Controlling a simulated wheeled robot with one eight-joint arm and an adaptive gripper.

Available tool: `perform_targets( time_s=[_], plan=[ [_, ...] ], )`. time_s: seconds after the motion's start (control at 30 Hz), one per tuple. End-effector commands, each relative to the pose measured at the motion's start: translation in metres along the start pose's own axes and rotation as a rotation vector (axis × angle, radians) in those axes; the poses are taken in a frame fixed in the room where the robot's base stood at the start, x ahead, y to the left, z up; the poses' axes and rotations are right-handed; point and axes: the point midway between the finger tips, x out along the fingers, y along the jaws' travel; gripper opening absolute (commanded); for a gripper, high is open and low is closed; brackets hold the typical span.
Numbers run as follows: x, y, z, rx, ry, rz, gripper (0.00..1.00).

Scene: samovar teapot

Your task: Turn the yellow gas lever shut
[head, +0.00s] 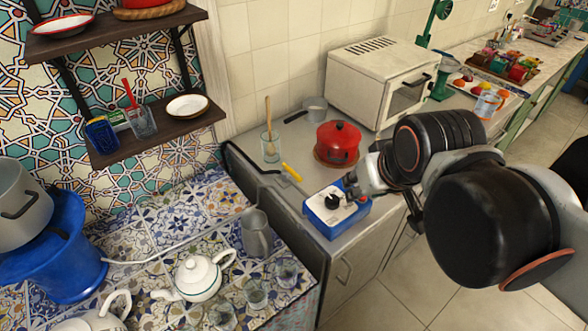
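The yellow lever (291,172) is a small slanted bar low on the grey counter, left of the red pot. A thin dark pipe or hose lies just to its left. My gripper (351,187) is to the right of the lever and nearer the camera, apart from it. Its fingertips are over or beside a blue and white box with a black knob (333,201). The fingers are small and partly hidden by my wrist, so I cannot tell whether they are open or touching the box.
A red pot (338,143) stands behind the gripper, with a white oven (377,80) beyond. A glass with a wooden spoon (270,146) is behind the lever. A metal pitcher (256,233) and white teapot (198,278) stand on the lower tiled surface at left.

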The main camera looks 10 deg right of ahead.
Motion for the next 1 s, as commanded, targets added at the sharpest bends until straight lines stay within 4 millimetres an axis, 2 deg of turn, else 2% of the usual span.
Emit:
perform_targets(
  time_s=[0.03, 0.1, 0.27, 0.47, 0.73, 1.0],
  plan=[
    [-0.001, -0.002, -0.015, -0.024, -0.023, -0.001, 0.33],
    [0.002, -0.006, -0.031, -0.059, -0.058, 0.0, 0.33],
    [0.014, -0.014, -0.064, -0.136, -0.138, 0.003, 0.33],
    [0.039, -0.029, -0.103, -0.23, -0.237, 0.006, 0.33],
    [0.087, -0.055, -0.145, -0.354, -0.368, 0.013, 0.33],
    [0.14, -0.09, -0.17, -0.452, -0.464, 0.023, 0.33]
  ],
)
